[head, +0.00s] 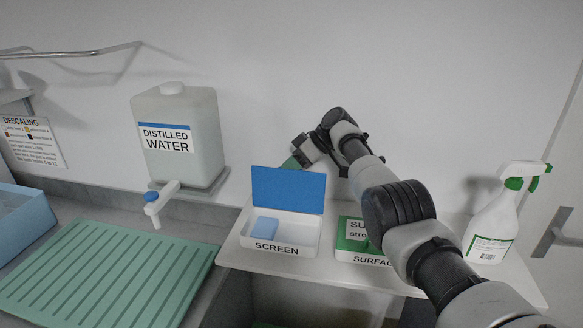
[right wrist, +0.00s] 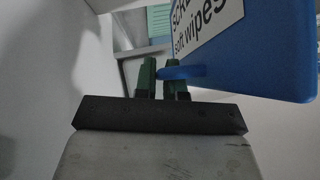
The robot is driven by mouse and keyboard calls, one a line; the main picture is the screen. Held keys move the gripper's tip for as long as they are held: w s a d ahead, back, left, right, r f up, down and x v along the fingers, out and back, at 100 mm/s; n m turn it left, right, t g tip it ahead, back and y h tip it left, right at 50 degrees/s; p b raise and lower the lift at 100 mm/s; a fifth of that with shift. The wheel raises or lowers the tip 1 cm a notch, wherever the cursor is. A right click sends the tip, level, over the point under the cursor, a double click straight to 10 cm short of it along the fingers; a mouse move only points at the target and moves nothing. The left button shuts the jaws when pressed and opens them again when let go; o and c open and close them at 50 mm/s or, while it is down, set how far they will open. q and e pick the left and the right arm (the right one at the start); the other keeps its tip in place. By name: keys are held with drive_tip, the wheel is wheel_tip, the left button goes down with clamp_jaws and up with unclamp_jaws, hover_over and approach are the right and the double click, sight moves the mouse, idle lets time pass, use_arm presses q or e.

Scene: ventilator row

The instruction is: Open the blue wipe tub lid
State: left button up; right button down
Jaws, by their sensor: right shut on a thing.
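The wipe tub (head: 230,236) labelled SCREEN is white and stands on the shelf, with a blue wipe block (head: 265,227) inside. Its blue lid (head: 287,190) stands up, about upright, at the tub's back edge, so the tub is open. My right gripper (head: 290,163) is behind the lid's upper edge, partly hidden by it. In the right wrist view the green fingers (right wrist: 160,75) are shut on the small blue tab (right wrist: 183,72) of the lid (right wrist: 268,55), whose label shows. My left gripper is not in view.
A green-lidded tub (head: 350,227) labelled SURFACE stands to the right, partly hidden by my right arm. A spray bottle (head: 489,228) is farther right. A distilled water canister (head: 178,130) with a tap and a green ribbed mat (head: 110,275) are to the left. The wall is close behind.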

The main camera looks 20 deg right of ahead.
drive_tip(key=c, duration=1.5)
unclamp_jaws()
drive_tip(key=shift+d+r, duration=0.2)
drive_tip(key=b+v, duration=0.2)
drive_tip(key=v, duration=0.5)
drive_tip(key=shift+s+b, duration=0.15)
drive_tip(key=shift+b, duration=0.2)
